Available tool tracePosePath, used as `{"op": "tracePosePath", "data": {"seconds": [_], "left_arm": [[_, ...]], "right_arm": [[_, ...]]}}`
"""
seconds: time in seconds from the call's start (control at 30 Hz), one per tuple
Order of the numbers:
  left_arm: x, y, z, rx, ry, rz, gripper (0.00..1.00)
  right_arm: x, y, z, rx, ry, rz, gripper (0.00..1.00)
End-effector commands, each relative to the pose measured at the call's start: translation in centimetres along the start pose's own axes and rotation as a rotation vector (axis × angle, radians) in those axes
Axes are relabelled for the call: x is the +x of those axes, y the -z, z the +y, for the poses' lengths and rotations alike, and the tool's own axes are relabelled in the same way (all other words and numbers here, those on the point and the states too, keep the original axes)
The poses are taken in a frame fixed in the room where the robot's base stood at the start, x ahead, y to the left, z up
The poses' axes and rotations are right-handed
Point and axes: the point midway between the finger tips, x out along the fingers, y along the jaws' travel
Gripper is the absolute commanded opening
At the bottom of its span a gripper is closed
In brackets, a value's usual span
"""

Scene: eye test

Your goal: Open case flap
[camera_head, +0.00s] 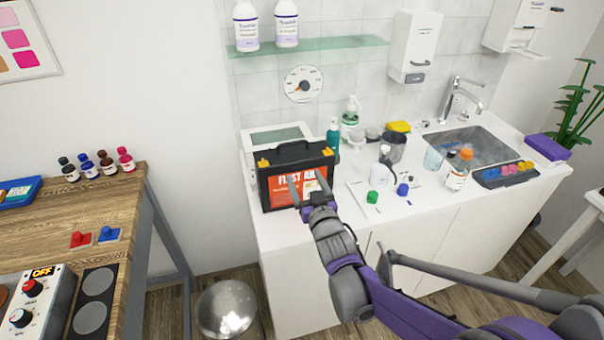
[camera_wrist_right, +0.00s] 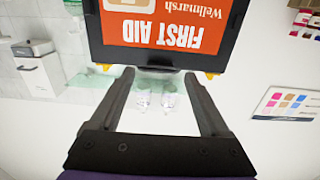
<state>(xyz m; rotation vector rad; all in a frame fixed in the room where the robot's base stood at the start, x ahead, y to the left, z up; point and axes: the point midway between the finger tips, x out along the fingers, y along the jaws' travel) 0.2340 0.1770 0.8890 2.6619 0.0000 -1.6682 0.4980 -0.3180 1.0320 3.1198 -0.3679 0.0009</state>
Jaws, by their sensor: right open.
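The black first aid case (camera_head: 265,198) stands upright on the white counter, its orange label facing me. It has a dark handle (camera_head: 292,147) on top and two yellow latches (camera_head: 263,162), one near each upper corner. The flap looks closed. My right gripper (camera_head: 306,182) is open and empty in front of the label; its two fingers point at the case. In the right wrist view the case (camera_wrist_right: 165,52) appears upside down, with the open gripper's fingertips (camera_wrist_right: 159,73) near its latched edge. I cannot tell whether they touch. My left gripper is not in view.
Right of the case stand a teal bottle (camera_head: 333,136), a white jug (camera_head: 380,172), a dark container (camera_head: 391,149) and several smaller items. A sink (camera_head: 468,146) lies further right. A glass shelf (camera_head: 330,44) hangs above. A wooden table (camera_head: 60,213) stands left, across a gap.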

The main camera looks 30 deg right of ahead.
Motion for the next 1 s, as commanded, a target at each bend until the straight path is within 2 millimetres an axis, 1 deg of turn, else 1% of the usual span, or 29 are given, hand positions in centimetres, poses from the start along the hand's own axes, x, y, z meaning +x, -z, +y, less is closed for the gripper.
{"op": "tracePosePath", "data": {"seconds": [0.03,0.1,0.2,0.33,0.57,0.6,0.67,0.8,0.97,1.0], "left_arm": [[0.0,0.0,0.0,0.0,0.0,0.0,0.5],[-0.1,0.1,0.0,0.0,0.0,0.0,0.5],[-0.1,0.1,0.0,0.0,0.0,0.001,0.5],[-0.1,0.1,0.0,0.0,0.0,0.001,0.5],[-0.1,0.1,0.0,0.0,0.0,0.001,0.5],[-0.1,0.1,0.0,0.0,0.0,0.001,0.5],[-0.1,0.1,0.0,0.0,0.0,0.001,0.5],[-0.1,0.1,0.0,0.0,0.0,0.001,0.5],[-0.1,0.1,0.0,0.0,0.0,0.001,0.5],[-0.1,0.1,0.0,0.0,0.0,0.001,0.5]], "right_arm": [[0.9,0.0,0.0,0.0,0.0,0.0,0.8],[1.8,0.0,0.0,0.0,0.0,0.0,0.8],[2.6,0.0,0.0,0.0,0.0,0.0,0.8],[3.1,0.0,0.0,0.0,0.0,-0.001,0.8],[3.1,0.0,0.0,0.0,0.0,-0.001,0.8],[3.1,0.0,0.0,0.0,0.0,-0.001,0.73],[3.1,0.0,0.0,0.0,0.0,-0.001,0.62],[3.1,0.0,0.0,0.0,0.0,-0.001,0.37],[3.1,0.0,0.0,0.0,0.0,-0.001,0.08],[3.1,0.0,0.0,0.0,0.0,-0.001,0.01]]}}
